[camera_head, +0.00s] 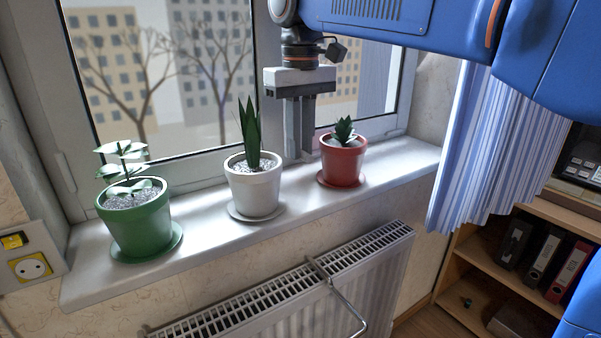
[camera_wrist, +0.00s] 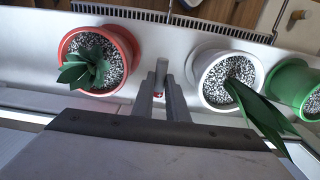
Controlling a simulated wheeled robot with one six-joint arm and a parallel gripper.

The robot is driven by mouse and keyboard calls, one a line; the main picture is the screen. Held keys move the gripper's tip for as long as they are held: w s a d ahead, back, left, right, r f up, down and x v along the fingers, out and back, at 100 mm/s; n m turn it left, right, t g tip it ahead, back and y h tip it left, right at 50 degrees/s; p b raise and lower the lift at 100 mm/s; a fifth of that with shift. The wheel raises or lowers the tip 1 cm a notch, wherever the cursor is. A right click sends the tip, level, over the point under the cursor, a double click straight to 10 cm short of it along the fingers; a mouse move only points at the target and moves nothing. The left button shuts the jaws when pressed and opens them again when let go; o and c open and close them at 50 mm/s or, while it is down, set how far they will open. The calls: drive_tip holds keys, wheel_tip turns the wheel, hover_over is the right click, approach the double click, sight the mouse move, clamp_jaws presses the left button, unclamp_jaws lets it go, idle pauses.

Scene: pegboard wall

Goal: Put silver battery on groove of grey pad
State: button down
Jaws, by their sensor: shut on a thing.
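My gripper (camera_head: 299,156) reaches down over the windowsill between the white pot and the red pot. Its fingers also show in the wrist view (camera_wrist: 160,88), shut on a small silver cylinder with a red spot at its near end, which looks like the silver battery (camera_wrist: 161,67). In the head view the fingers hide the battery. I cannot make out a grey pad or its groove in either view.
A red pot (camera_head: 343,160) stands close right of my gripper, a white pot (camera_head: 253,188) close left, and a green pot (camera_head: 139,226) farther left. The window is behind the sill (camera_head: 205,222). A radiator (camera_head: 300,295) is below; a shelf (camera_head: 500,262) stands at right.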

sight(300, 188)
drive_tip(key=shift+f, duration=1.95)
drive_tip(key=shift+w+a+f, duration=0.1)
drive_tip(key=shift+f, duration=1.4)
drive_tip(key=shift+f, duration=0.15)
drive_tip(key=c, duration=1.7)
unclamp_jaws()
drive_tip(key=shift+c, duration=0.2)
drive_tip(key=shift+r, duration=3.9)
drive_tip(key=shift+o, duration=0.6)
